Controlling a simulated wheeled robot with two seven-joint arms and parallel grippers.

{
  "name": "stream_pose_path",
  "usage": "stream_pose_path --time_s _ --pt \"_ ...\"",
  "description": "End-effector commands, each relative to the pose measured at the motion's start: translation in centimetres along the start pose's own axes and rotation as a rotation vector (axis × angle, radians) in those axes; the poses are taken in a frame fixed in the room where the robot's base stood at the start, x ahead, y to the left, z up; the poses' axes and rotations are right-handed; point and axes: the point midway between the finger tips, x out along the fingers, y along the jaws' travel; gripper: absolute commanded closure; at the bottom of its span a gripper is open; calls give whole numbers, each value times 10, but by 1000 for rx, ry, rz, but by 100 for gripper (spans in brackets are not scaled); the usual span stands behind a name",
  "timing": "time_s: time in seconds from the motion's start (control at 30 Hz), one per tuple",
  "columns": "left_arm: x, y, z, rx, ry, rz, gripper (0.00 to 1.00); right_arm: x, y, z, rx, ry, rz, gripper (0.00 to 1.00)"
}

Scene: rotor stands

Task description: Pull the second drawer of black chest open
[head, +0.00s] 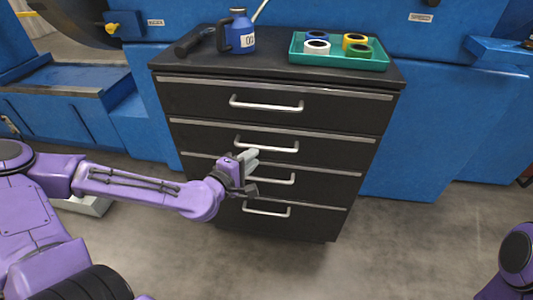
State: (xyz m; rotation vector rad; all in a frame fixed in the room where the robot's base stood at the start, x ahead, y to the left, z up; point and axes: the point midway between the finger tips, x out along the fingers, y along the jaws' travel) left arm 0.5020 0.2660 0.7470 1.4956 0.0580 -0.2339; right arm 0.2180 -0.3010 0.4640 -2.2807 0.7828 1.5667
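The black chest (182,103) stands in the middle of the head view, with several drawers stacked one above the other. Each drawer has a pale bar handle. The second drawer from the top (330,150) looks flush with the others, and its handle (266,147) is visible. My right gripper is out of view.
On the chest top are a blue can (238,35), a dark tool (194,41) and a green tray (340,60) with several coloured rings. Blue machinery (420,130) stands behind. Grey floor (400,240) in front of the chest is clear to the right.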

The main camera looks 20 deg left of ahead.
Motion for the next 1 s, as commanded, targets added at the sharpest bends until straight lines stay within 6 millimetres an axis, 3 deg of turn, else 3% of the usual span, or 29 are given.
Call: stream_pose_path --time_s 0.03,0.2,0.4,0.7,0.8,1.0 --pt "13 -9 -1 9 0 -4 75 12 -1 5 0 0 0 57" --pt "51 -6 0 6 -1 -5 75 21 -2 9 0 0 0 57" --pt "76 -3 0 0 0 -4 75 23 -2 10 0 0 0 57" --pt "80 -2 0 -1 0 -3 75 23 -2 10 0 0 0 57" --pt "80 -2 0 -1 0 -3 100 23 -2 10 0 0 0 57" --pt "81 -2 1 -1 -1 -3 100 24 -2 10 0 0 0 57"
